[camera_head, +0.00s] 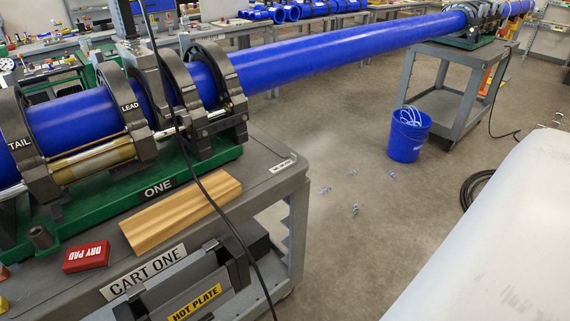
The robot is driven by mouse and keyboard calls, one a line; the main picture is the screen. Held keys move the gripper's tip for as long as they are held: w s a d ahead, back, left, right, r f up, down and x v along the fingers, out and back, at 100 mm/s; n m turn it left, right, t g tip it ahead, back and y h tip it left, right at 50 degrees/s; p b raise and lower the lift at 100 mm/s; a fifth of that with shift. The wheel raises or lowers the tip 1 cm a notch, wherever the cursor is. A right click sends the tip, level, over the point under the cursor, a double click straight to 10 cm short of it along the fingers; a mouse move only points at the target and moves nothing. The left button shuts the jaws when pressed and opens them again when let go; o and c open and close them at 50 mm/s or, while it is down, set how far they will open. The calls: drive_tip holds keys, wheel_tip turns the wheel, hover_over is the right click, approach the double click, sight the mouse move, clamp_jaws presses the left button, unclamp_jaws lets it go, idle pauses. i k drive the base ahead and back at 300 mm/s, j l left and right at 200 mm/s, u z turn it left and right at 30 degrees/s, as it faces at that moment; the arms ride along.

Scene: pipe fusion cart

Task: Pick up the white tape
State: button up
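I cannot make out a roll of white tape in this view. White label strips show on the near cart: one reads CART ONE (143,272), and a smaller one (283,162) lies at the cart top's right end. My gripper is not in view.
The grey cart (262,183) holds a green fusion machine (190,168) clamping a long blue pipe (340,55). A wooden block (180,212) and a red DRY PAD box (86,256) lie along its front. A black cable (212,198) hangs across. A blue bucket (408,135) stands on open floor.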

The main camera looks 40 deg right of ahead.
sight(293, 159)
drive_tip(key=z, duration=0.9)
drive_tip(key=i+z, duration=0.55)
drive_tip(key=z, duration=0.3)
drive_tip(key=i+j, duration=0.2)
drive_tip(key=i, duration=0.3)
